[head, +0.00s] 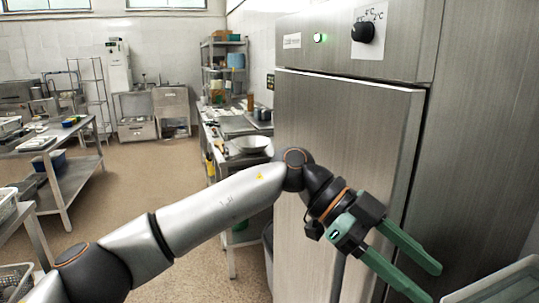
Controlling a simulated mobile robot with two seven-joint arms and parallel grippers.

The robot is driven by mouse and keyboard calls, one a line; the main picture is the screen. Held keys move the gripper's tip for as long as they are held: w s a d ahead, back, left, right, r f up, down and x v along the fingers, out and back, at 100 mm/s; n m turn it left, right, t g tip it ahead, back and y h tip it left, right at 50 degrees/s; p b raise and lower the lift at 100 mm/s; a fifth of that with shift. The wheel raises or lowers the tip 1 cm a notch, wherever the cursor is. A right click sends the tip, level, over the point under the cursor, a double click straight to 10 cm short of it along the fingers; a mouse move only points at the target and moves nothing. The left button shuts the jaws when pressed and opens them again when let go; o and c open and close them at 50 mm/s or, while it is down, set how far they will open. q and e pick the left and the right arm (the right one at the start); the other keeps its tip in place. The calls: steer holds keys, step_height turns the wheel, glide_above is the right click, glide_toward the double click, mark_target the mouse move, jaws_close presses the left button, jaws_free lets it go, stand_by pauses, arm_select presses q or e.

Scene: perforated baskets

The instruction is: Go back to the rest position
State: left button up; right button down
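My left arm reaches in from the lower left across the view. Its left gripper (431,282) has green fingers spread apart with nothing between them, so it is open. The fingers point to the lower right, in front of the lower right part of a tall steel cabinet door (345,130). I cannot tell whether any part of the gripper touches the door. My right gripper is not in view.
A dark knob (363,31) and a lit green button (318,38) sit above the door. A pale perforated basket (505,284) is at the lower right. Steel tables (70,178) stand at the left. Open floor (145,185) lies between the tables and counter.

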arm_select(q)
steer(key=w+a+n+t+h+p, duration=0.2)
steer(key=w+a+n+t+h, duration=0.2)
steer(key=w+n+t+h, duration=0.75)
steer(key=w+a+f+n+t+y+p, duration=0.1)
steer(key=a+f+n+t+y, duration=0.6)
steer(key=a+f+n+t, duration=0.5)
steer(key=s+a+f+n+g+y+p, duration=0.1)
steer(key=s+a+f+y, duration=0.35)
steer(key=f, duration=0.55)
steer(key=s+a+f+n+g+y+p, duration=0.1)
steer(key=s+a+f+y, duration=0.2)
steer(key=a+f+y, duration=0.5)
steer(key=s+a+f+g, duration=0.2)
steer(key=s+a+f, duration=0.1)
steer(key=s+f, duration=0.3)
steer(key=s+a+f+g, duration=0.3)
steer(key=s+f, duration=0.3)
steer(key=s, duration=0.2)
steer(key=shift+a+f+m, duration=0.25)
steer(key=shift+a+m, duration=0.1)
steer(key=shift+a, duration=0.1)
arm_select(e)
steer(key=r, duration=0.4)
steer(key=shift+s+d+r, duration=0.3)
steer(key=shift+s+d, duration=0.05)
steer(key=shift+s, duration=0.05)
